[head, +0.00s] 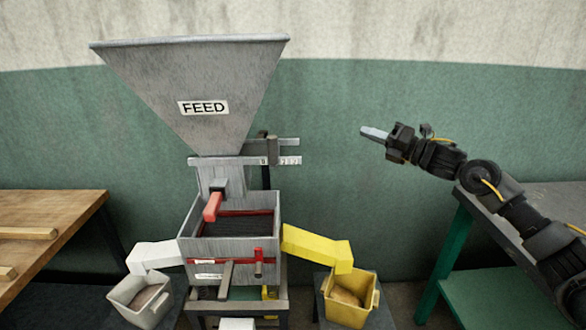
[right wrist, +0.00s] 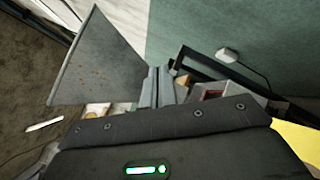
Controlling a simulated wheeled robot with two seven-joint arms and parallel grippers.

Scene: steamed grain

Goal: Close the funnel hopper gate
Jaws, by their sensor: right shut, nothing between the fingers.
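The grey funnel hopper (head: 192,85), labelled FEED, stands above an open box (head: 230,247). A red handle (head: 213,205) on a grey block hangs in front of the neck. I cannot tell how far the gate is open. My right gripper (head: 375,133) is shut and empty, in the air to the right of the hopper, clear of the bar and handle. The hopper also shows tilted in the right wrist view (right wrist: 95,70). My left gripper is out of view.
A white chute (head: 155,256) leads to a pale bin (head: 140,300) at left. A yellow chute (head: 318,246) leads to a yellow bin (head: 348,302) at right. A wooden table (head: 45,215) stands left, a green-legged table (head: 455,240) right. Air between hopper and right gripper is free.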

